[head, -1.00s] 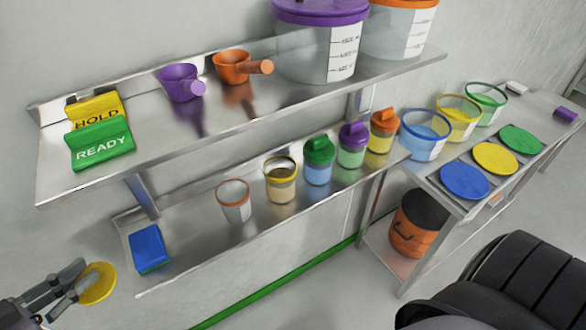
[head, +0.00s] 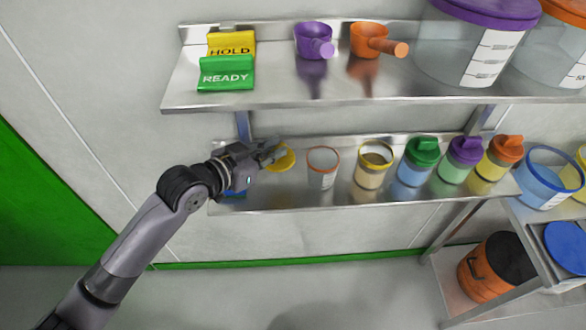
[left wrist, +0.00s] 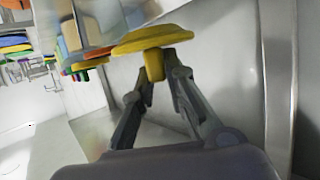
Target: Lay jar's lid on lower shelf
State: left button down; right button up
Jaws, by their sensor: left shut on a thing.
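The yellow lid (head: 284,159) is held in my left gripper (head: 268,154) at the lower shelf (head: 340,197), left of an empty orange-rimmed jar. In the left wrist view the fingers of my left gripper (left wrist: 157,78) are shut on the knob under the lid's yellow disc (left wrist: 152,40). I cannot tell whether the lid touches the shelf. An open jar with a yellow rim (head: 374,170) and tan contents stands further right on that shelf. My right gripper is not in view.
A blue block (head: 236,190) is mostly hidden behind my gripper. The empty jar (head: 322,172) stands just right of the lid. Jars with green (head: 423,147), purple and orange lids stand further right. The upper shelf (head: 290,92) overhangs, holding signs, scoops and tubs.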

aim_at(273, 163)
pick_arm(q)
notch_tip(273, 163, down, 4)
jog(key=shift+f, duration=0.1)
notch_tip(273, 163, down, 3)
jog(key=shift+f+p, duration=0.1)
jog(key=shift+p, duration=0.3)
jog(key=shift+f, duration=0.45)
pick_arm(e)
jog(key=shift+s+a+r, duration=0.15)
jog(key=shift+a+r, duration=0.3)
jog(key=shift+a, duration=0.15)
pick_arm(q)
jog(key=c, duration=2.1)
grip_release()
jog(key=o, duration=0.5)
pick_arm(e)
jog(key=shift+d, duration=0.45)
